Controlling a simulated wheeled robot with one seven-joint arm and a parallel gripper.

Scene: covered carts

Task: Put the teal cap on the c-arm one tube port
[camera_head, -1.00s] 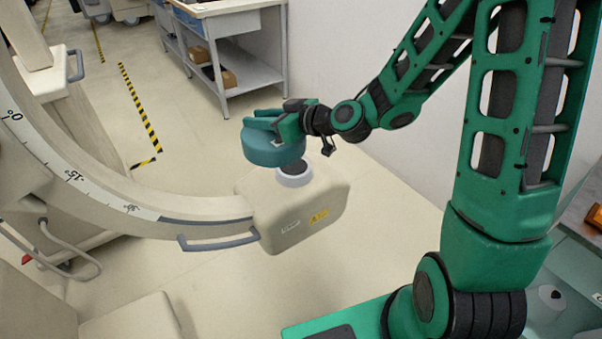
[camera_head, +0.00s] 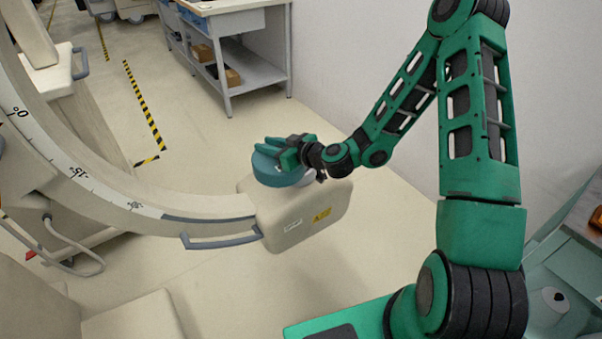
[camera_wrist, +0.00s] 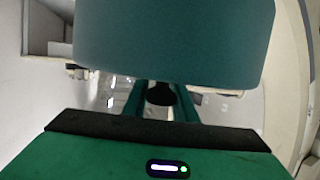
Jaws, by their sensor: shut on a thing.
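The teal cap (camera_head: 279,172) is a short round piece held in my gripper (camera_head: 284,150). It is at the top of the cream tube housing on the c-arm's end (camera_head: 300,215). The white tube port is mostly hidden behind the cap; a pale bit of it (camera_head: 305,180) shows at the cap's right side. I cannot tell whether the cap is fully seated on the port. In the wrist view the teal cap (camera_wrist: 175,40) fills the upper middle, in front of the gripper, and hides the port.
The c-arm's curved, scaled arc (camera_head: 100,188) runs left from the housing, with a grey handle (camera_head: 220,241) at the housing's left. A workbench (camera_head: 240,60) stands at the back. Open floor lies between it and the housing. A white wall (camera_head: 345,80) is behind my arm.

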